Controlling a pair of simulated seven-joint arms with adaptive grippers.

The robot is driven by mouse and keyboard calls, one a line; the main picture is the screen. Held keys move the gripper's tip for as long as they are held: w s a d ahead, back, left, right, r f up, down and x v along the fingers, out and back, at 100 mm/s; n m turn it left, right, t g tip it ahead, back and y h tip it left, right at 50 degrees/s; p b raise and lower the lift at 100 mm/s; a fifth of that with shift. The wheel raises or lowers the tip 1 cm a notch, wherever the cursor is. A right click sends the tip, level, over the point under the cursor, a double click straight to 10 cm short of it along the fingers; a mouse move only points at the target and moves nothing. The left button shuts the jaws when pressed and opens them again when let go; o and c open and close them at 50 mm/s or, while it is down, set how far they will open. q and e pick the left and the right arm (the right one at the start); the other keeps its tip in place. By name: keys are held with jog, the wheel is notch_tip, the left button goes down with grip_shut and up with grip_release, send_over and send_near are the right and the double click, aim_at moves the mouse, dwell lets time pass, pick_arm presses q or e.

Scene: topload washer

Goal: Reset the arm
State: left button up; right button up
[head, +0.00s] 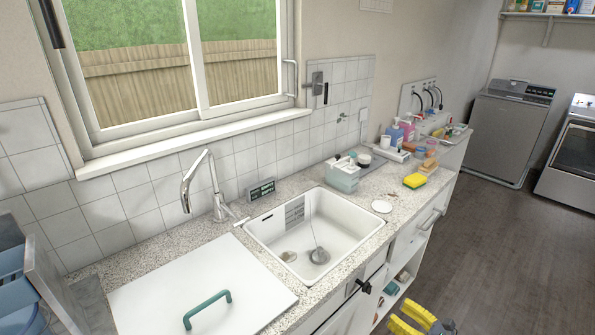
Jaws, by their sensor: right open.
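My right gripper (398,315) shows at the bottom edge of the head view, with yellow fingers and a dark body partly cut off by the frame. It is open, and I see nothing between its fingers. It is in front of the counter, near the open lower shelf. My left gripper is not in view. The grey topload washer (508,135) stands far off at the back right, with its lid down.
A front-loading machine (570,155) stands right. The dark floor (500,260) is clear.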

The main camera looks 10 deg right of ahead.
jog(key=s+d+f+m+h, duration=0.1)
jog(key=d+f+m+h, duration=0.3)
jog(key=f+m, duration=0.4)
jog(key=s+d+f+m+h, duration=0.1)
jog(key=d+f+m+h, duration=0.3)
jog(key=m, duration=0.5)
jog(key=s+a+f+m+g+h, duration=0.1)
jog(key=s+f+m+g, duration=0.2)
jog(key=s+f+m, duration=0.45)
jog(key=s+f+m+g+h, duration=0.15)
jog(key=s+f+m, duration=0.25)
jog(key=f, duration=0.7)
jog(key=s+a+f+m+g, duration=0.3)
jog(key=s+a+f+m, duration=0.15)
jog(key=s+f, duration=0.4)
jog(key=s+a+f+m+g, duration=0.35)
jog(key=s+a+f, duration=0.25)
jog(key=s, duration=0.5)
jog(key=s+a+f+g+y, duration=0.1)
jog(key=s+a+f+g, duration=0.2)
jog(key=s+a, duration=0.9)
jog(key=shift+s+a+f+m, duration=0.15)
jog(key=shift+a+f+m, duration=0.25)
jog(key=shift+f+m, duration=0.1)
